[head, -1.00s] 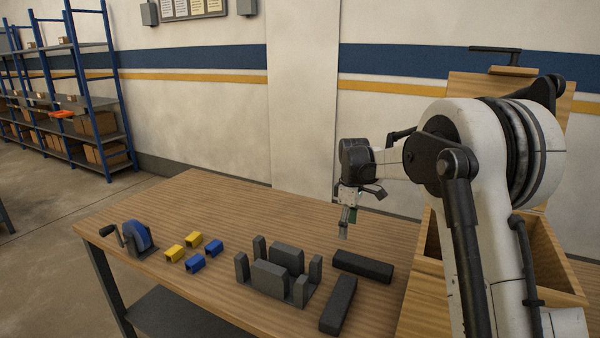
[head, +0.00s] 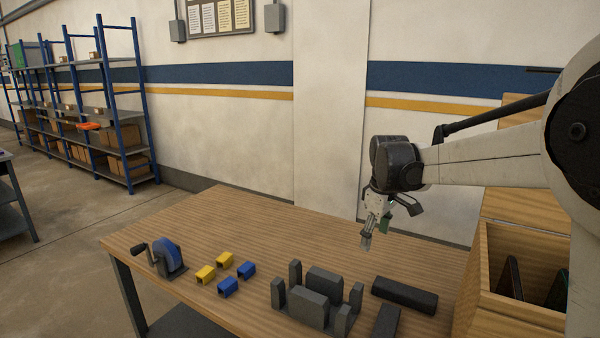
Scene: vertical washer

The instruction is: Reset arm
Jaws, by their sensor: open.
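My gripper (head: 368,240) hangs over the back right part of the wooden table, fingers pointing down. It is small in the picture, and I see nothing held between its fingers. It is above the tabletop, behind the dark grey fixture (head: 309,308) with upright posts and blocks. My arm reaches in from the right edge of the head view.
A blue hand-cranked wheel (head: 167,257) stands at the left of the table (head: 225,212). Two yellow blocks (head: 206,274) and two blue blocks (head: 228,287) lie beside it. Dark bars (head: 405,295) lie right of the fixture. A wooden bin (head: 520,316) stands at right. The back left tabletop is clear.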

